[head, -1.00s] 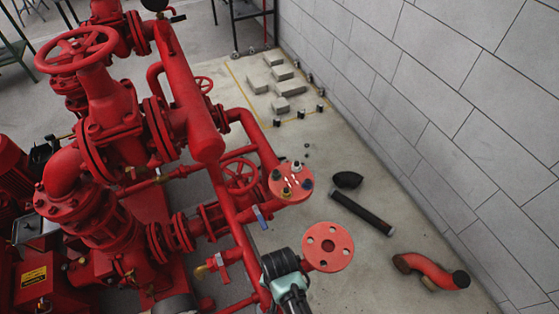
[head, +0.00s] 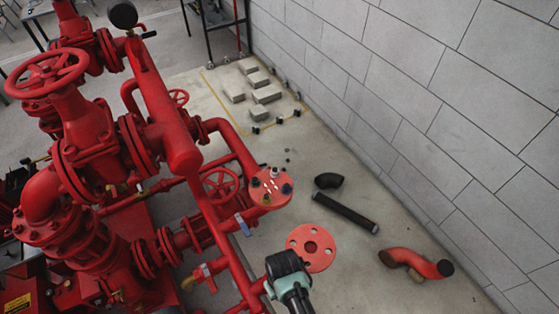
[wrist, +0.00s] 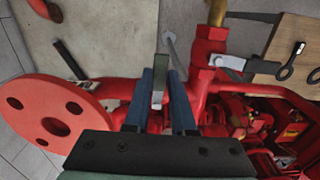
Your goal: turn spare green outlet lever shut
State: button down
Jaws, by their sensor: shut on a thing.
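My gripper (wrist: 161,100) shows in the wrist view, pointing at the red pipework. Its two dark blue fingers are closed on a narrow grey-green lever (wrist: 158,86) that stands between their tips. The valve body under this lever is largely hidden by the fingers. In the head view my wrist covers the fingers and the held lever, just left of a round red flange (head: 311,248). The same flange shows large at the left of the wrist view (wrist: 50,122).
A blue lever (head: 243,226) and a brass-ended red valve (head: 200,274) are close by on the red pipes. A bolted flange (head: 270,187) stands behind. A black pipe (head: 345,212) and a red elbow (head: 417,263) lie on the floor toward the wall.

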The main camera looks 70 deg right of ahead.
jog(key=shift+d, duration=0.1)
dwell(0.4)
jog(key=c, duration=0.7)
grip_release()
jog(key=shift+s, duration=0.1)
jog(key=shift+c, duration=0.2)
jog(key=shift+r, duration=0.1)
notch_tip(320, 180, up, 13)
jog(key=shift+b, duration=0.3)
